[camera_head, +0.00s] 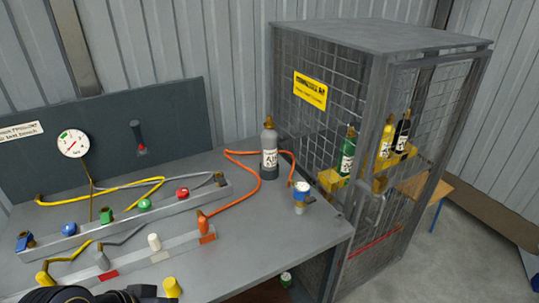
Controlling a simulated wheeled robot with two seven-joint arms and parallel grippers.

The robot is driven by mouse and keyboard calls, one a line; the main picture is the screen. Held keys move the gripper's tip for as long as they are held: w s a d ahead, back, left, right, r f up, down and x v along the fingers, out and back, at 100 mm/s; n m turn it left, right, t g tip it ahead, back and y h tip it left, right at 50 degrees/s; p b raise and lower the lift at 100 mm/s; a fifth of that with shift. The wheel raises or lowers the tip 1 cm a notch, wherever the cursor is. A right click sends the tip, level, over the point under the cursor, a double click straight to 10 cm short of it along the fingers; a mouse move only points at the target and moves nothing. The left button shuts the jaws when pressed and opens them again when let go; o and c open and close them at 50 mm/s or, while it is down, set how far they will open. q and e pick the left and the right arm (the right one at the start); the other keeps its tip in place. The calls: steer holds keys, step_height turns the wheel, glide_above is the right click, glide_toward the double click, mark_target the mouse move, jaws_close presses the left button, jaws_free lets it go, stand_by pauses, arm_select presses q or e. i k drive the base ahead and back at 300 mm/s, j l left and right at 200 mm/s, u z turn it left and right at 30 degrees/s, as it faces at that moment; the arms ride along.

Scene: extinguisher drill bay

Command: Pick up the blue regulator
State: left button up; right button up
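A small blue fitting with a pale round gauge-like top, which looks like the blue regulator (300,195), stands at the right end of the grey bench. A grey cylinder (269,152) with a brass valve stands upright behind it to the left. An orange hose (259,178) runs from near the cylinder to the front rail. A dark, rounded part of my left arm or gripper (85,295) shows at the bottom left edge, far from the blue regulator. Its fingers cannot be made out. My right gripper is not in view.
Two rails (215,192) with coloured knobs and hoses cover the bench's left part. A blue block (25,241) and a round gauge (73,144) are there too. A mesh cage (440,70) with several small cylinders stands right. Bare bench top (255,240) lies front right.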

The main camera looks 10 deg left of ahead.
mark_target(302, 189)
steer(key=i+l, duration=0.35)
steer(key=l, duration=0.15)
steer(key=i+l+u, duration=0.1)
steer(key=i+l, duration=0.6)
steer(key=l, duration=0.25)
steer(key=u, duration=0.05)
